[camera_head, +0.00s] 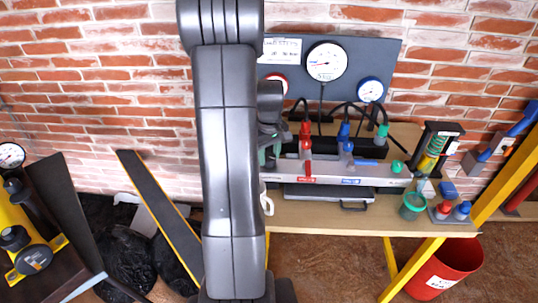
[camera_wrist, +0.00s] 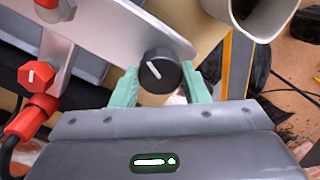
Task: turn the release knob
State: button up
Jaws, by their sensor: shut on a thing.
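A round black knob (camera_wrist: 160,70) with a white pointer line sits at the end of a light metal plate (camera_wrist: 125,30) in the wrist view. The pointer is tilted, its upper end toward the left. My gripper (camera_wrist: 163,88) has its green fingers on either side of the knob and is shut on it. In the head view my gripper (camera_head: 268,154) is at the left end of the metal manifold on the bench. My arm hides most of it and the knob there.
A red hexagonal knob (camera_wrist: 36,76) and red hose fitting are left in the wrist view. A pale mug (camera_wrist: 250,14) is close at upper right. Hoses with red, blue and green fittings stand along the manifold (camera_head: 345,175). A red bucket (camera_head: 447,267) stands below the bench.

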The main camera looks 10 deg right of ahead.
aim_at(269, 156)
jog(key=n, duration=0.4)
jog(key=shift+n, duration=0.3)
dwell(0.5)
jog(key=o, duration=1)
jog(key=shift+r, duration=0.1)
notch_tip(269, 156, up, 14)
jog(key=shift+w+f, duration=0.1)
jog(key=shift+f, duration=0.05)
jog(key=shift+f, duration=0.1)
notch_tip(269, 156, down, 14)
jog(key=shift+r, duration=0.15)
